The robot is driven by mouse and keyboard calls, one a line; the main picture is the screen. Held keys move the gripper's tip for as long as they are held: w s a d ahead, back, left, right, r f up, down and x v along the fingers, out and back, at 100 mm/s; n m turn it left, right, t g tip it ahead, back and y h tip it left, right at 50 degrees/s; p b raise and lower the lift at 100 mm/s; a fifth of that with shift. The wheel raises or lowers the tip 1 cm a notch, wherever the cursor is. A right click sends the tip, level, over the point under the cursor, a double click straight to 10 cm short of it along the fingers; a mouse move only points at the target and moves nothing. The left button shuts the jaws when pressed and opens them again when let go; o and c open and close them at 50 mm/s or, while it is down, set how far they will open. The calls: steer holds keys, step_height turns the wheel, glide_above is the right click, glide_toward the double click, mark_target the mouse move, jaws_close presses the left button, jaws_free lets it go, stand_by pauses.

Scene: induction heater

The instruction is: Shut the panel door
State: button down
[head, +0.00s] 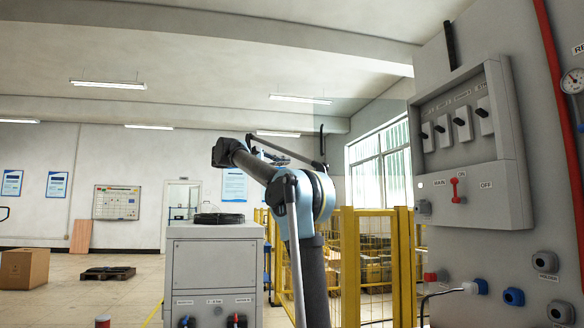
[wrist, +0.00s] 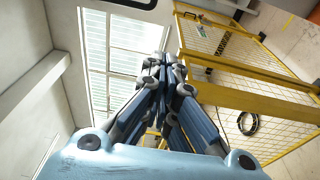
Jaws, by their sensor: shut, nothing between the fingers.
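The panel door (head: 369,88) seems to be a clear, faintly tinted sheet standing open to the left of the grey switch box (head: 470,145). A dark upright handle (head: 321,140) shows near its far left edge. The box front is uncovered, with several black switches and a red main lever visible. My gripper (wrist: 160,60) shows in the wrist view with its fingers together and nothing between them. In the head view my arm rises in front of the fence and bends left; the fingers are mostly hidden there. I cannot tell any contact with the door.
A yellow mesh fence (head: 349,265) stands behind my arm. A grey cabinet (head: 212,270) with a black coil on top is left of it. The grey wall at right carries a red pipe (head: 560,100), a gauge and several sockets. Open floor lies at the far left.

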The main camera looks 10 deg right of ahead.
steer(key=w+d, duration=0.1)
steer(key=d, duration=1)
steer(key=shift+s+a, duration=0.25)
steer(key=shift+s, duration=0.4)
steer(key=shift+s+a, duration=0.25)
steer(key=shift+s, duration=0.35)
steer(key=shift+s+a, duration=0.25)
steer(key=shift+s, duration=0.4)
